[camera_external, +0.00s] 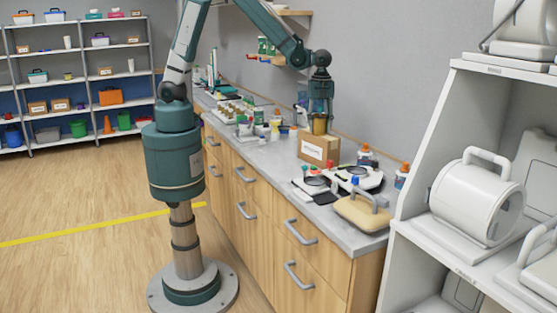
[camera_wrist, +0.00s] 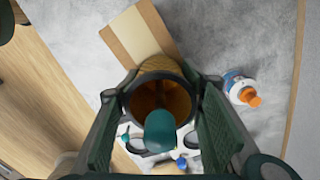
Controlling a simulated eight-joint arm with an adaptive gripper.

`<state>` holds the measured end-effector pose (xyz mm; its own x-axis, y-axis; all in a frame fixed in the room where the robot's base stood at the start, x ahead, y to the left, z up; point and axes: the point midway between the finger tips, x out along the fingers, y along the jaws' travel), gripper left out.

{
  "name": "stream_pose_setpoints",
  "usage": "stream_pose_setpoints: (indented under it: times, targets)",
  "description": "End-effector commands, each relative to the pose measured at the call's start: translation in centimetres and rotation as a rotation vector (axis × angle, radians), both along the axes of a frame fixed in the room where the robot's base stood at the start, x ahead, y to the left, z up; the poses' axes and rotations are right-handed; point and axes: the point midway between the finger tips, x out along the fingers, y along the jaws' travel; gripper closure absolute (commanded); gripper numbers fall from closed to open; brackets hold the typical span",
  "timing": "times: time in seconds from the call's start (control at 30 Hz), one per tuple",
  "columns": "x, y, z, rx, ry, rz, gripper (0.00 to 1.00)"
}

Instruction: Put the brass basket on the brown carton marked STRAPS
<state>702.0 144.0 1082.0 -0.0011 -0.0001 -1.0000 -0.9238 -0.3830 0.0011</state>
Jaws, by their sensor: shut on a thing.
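The brass basket (camera_external: 319,126) is between the fingers of my gripper (camera_external: 319,108), upright at the top of the brown carton (camera_external: 333,150). In the wrist view, my gripper (camera_wrist: 160,105) is shut on the basket (camera_wrist: 176,70), and I look down into its open mouth. The carton (camera_wrist: 118,40) extends up and left beyond the basket, with a pale strip along its top. The basket hides the carton's near end there. I cannot tell whether the basket's bottom touches the carton. The carton's white label faces the front; its lettering is too small to read surely.
Glue bottles with orange caps stand right of the carton (camera_external: 365,155), one also in the wrist view (camera_wrist: 242,91). Dishes and black-handled items (camera_external: 318,184) and a tan block with a handle (camera_external: 361,214) lie in front. Small bottles and jars crowd the counter's left.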

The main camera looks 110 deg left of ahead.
Motion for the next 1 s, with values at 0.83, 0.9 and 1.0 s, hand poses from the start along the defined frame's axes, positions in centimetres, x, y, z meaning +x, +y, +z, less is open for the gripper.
stream_pose_setpoints:
  times: [0.83,0.9,1.0]
  targets:
    - [-0.02,-0.01,-0.38,0.000,0.000,0.000,0.47]
    - [-0.02,-0.01,-0.36,0.000,0.000,0.000,0.47]
    - [-0.02,-0.01,-0.24,0.000,0.000,0.000,0.47]
